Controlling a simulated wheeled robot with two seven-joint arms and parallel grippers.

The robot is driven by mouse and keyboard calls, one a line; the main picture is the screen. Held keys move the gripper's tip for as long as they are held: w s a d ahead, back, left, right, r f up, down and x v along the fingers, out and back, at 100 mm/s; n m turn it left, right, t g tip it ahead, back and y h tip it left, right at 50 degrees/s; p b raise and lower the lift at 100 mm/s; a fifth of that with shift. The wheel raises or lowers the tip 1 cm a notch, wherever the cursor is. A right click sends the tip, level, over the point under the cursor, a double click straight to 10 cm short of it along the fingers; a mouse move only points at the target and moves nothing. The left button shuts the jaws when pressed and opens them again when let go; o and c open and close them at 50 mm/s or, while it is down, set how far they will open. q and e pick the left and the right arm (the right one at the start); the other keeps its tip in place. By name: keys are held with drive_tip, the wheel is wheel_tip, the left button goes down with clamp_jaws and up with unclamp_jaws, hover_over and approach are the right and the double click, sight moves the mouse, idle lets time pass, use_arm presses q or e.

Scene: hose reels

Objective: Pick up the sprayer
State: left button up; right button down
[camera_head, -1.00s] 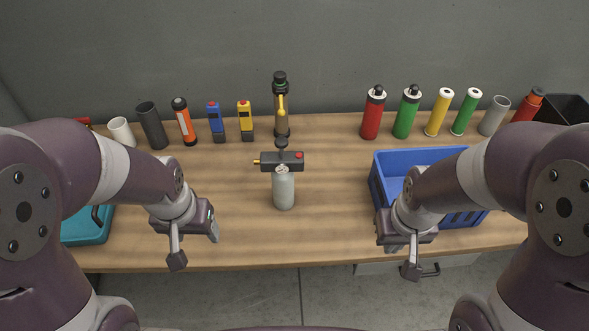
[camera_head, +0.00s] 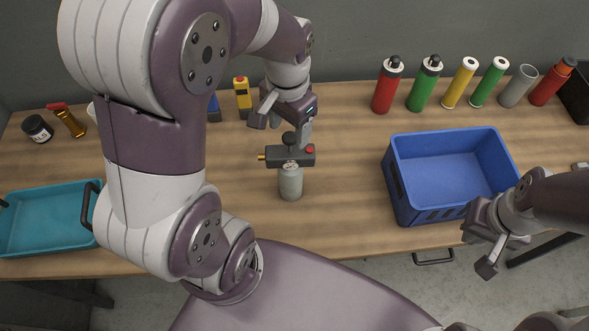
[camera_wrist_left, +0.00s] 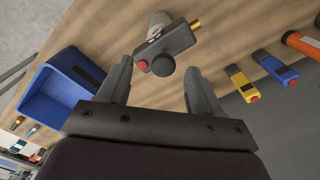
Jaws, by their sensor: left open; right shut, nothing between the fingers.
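The sprayer (camera_head: 290,180) stands upright near the middle of the wooden table, with a grey bottle, a dark head, a red button and a brass nozzle pointing left. My left gripper (camera_head: 283,124) is open and empty just behind and above the sprayer's head. In the left wrist view, the sprayer (camera_wrist_left: 172,42) lies just beyond the two spread fingers (camera_wrist_left: 157,72), its black knob roughly in line with the gap. I cannot tell whether a finger touches it. My right gripper (camera_head: 487,258) is shut and empty, in front of the blue crate.
A blue crate (camera_head: 398,195) stands to the right and a teal tray (camera_head: 45,218) to the left. Several bottles and tubes, such as a red one (camera_head: 386,88), line the back. A yellow device (camera_head: 243,98) stands behind my left gripper. The table around the sprayer is clear.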

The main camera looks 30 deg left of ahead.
sight(290, 137)
use_arm(q)
drive_tip(key=f, duration=0.2)
drive_tip(key=f+p, duration=0.1)
drive_tip(key=f, duration=0.2)
drive_tip(key=w+f, duration=0.1)
drive_tip(key=f, duration=0.1)
drive_tip(key=shift+a+f, duration=0.15)
drive_tip(key=shift+a, duration=0.05)
